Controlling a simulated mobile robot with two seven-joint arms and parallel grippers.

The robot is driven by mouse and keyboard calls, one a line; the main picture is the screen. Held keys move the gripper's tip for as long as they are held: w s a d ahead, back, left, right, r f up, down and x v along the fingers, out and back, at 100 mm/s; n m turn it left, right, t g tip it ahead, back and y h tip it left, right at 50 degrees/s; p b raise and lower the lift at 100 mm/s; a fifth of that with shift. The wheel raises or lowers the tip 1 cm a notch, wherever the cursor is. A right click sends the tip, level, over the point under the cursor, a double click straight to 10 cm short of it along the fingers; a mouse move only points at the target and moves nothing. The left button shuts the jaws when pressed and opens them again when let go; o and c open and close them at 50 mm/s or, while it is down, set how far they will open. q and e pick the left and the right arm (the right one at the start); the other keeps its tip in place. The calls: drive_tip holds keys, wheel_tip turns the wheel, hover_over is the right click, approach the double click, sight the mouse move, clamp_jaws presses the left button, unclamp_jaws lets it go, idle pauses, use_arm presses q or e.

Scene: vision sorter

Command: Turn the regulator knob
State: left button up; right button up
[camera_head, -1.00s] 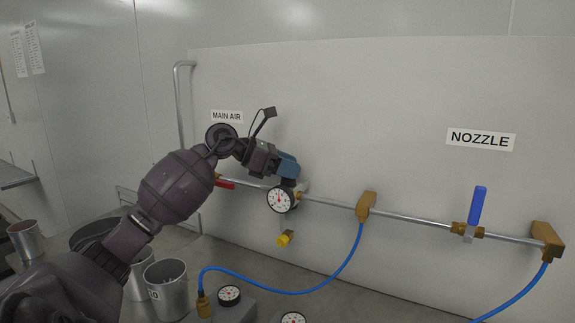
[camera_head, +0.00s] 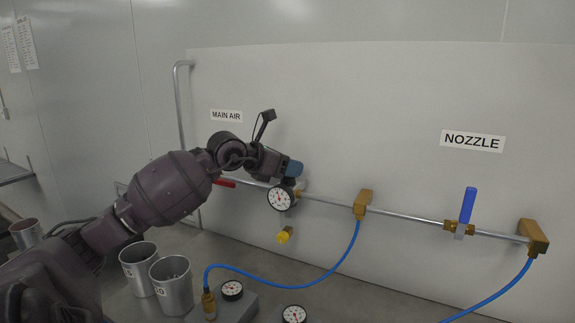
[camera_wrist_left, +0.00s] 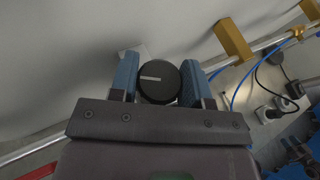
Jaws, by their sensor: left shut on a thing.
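The round black regulator knob (camera_wrist_left: 160,82) with a pale pointer line sits between the two blue fingers of my left gripper (camera_wrist_left: 159,75) in the left wrist view. The fingers are shut on the knob from both sides. The pointer line points to the left in that view. In the head view my left gripper (camera_head: 291,170) comes down on the regulator from above, and its fingers mostly hide the knob. A white round gauge (camera_head: 280,198) faces out just below.
A red handle (camera_head: 225,182) is left of the regulator, beneath my arm. A yellow fitting (camera_head: 284,236) hangs below. Farther right are a brass block (camera_head: 363,203) with a blue hose and a blue valve lever (camera_head: 467,205). Metal cups (camera_head: 172,285) stand on the counter.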

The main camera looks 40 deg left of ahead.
use_arm(q)
drive_tip(key=o, duration=0.9)
drive_tip(key=shift+s, duration=0.1)
drive_tip(key=p+v, duration=0.1)
drive_tip(key=v, duration=0.9)
drive_tip(key=shift+s+a+r, duration=0.15)
drive_tip(key=shift+s+r, duration=0.05)
drive_tip(key=shift+s, duration=0.1)
use_arm(e)
drive_tip(key=shift+s, duration=0.4)
drive_tip(key=shift+w+r, duration=0.15)
drive_tip(key=shift+w+r, duration=0.35)
